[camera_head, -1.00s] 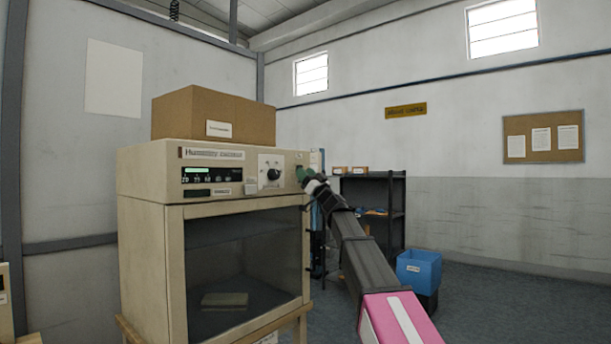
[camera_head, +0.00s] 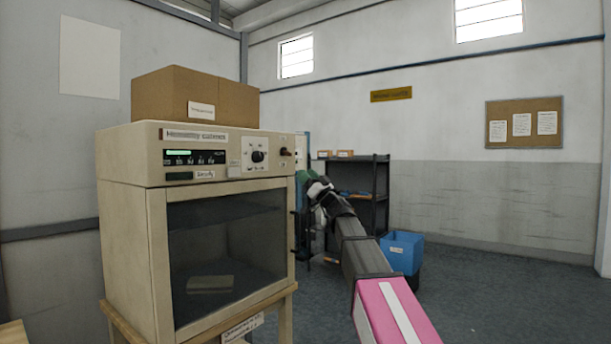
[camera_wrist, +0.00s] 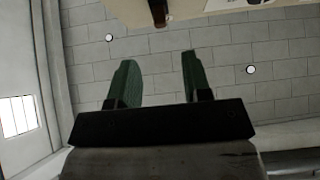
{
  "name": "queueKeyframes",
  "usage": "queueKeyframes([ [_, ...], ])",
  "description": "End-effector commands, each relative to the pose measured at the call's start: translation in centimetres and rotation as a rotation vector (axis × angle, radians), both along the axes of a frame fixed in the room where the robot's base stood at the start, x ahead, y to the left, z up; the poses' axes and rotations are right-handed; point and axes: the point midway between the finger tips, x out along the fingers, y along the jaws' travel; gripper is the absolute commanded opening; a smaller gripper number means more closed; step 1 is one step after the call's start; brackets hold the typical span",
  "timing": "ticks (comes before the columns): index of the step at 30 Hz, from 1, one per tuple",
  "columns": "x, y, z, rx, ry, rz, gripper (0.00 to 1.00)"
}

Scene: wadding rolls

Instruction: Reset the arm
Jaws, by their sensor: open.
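My gripper (camera_wrist: 158,80) shows in the wrist view with its two green fingers spread apart and nothing between them. In the head view my gripper (camera_head: 305,182) is at the end of my raised arm, just right of the cabinet's upper right corner. A beige humidity cabinet (camera_head: 128,215) stands on a wooden stand, its dark window door closed. A flat pad-like object (camera_head: 210,284) lies inside, behind the glass. Whether the fingers touch the cabinet cannot be told.
A cardboard box (camera_head: 165,98) sits on top of the cabinet. A dark shelf rack (camera_head: 378,180) with small boxes stands behind my arm. A blue bin (camera_head: 406,250) is right of the arm. The floor (camera_head: 510,290) at the right is clear.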

Motion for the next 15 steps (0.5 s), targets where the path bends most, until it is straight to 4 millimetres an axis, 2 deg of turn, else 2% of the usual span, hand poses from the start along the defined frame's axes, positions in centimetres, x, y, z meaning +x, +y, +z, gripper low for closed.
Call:
queueKeyframes([
  [4, -0.1, 0.1, -0.8, -0.014, 0.013, 0.007, 0.45],
  [8, -0.3, 0.7, -4.3, -0.075, 0.072, 0.040, 0.45],
  [11, -0.8, 1.4, -9.0, -0.157, 0.159, 0.081, 0.45],
  [14, -1.4, 1.9, -14.7, -0.252, 0.278, 0.126, 0.45],
  [15, -1.8, 2.0, -17.1, -0.291, 0.332, 0.143, 0.45],
])
